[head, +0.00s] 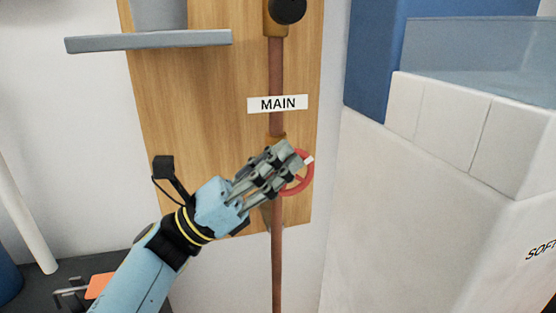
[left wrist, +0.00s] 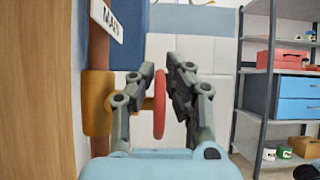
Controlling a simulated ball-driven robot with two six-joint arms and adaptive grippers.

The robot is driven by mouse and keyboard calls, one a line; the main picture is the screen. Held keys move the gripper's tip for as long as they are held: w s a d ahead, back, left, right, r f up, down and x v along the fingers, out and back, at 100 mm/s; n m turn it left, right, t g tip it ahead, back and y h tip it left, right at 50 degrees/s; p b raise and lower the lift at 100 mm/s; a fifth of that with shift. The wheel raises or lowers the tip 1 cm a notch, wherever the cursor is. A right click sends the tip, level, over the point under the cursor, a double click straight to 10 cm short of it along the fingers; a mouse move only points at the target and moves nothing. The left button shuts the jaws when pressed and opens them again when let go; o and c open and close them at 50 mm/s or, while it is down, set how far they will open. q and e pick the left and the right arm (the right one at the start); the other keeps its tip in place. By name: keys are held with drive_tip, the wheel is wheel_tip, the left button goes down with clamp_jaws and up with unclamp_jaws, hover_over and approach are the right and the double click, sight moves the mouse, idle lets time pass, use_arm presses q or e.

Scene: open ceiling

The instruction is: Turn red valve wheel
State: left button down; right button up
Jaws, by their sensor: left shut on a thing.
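The red valve wheel (head: 303,178) sits on a copper pipe (head: 277,250) that runs down a wooden board, below a white MAIN label (head: 278,104). My left gripper (head: 290,158) reaches it from the lower left and covers its left part. In the left wrist view the red wheel (left wrist: 159,103) shows edge-on between the two fingers of my left gripper (left wrist: 160,85). The gripper is shut on the wheel's rim. A brass valve body (left wrist: 97,102) shows at the left there. My right gripper is not in view.
A grey shelf (head: 150,41) juts from the wooden board (head: 190,100) at upper left. A white unit (head: 420,200) with a tiled top edge stands close on the right. In the left wrist view, a grey rack (left wrist: 258,80) with blue drawers (left wrist: 298,97) stands farther back.

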use_arm(q)
drive_tip(key=c, duration=1.4)
unclamp_jaws()
drive_tip(key=shift+o, duration=0.2)
drive_tip(key=v, duration=0.7)
drive_tip(key=shift+a+f, duration=0.2)
drive_tip(key=shift+a, duration=0.05)
drive_tip(key=shift+s, duration=0.1)
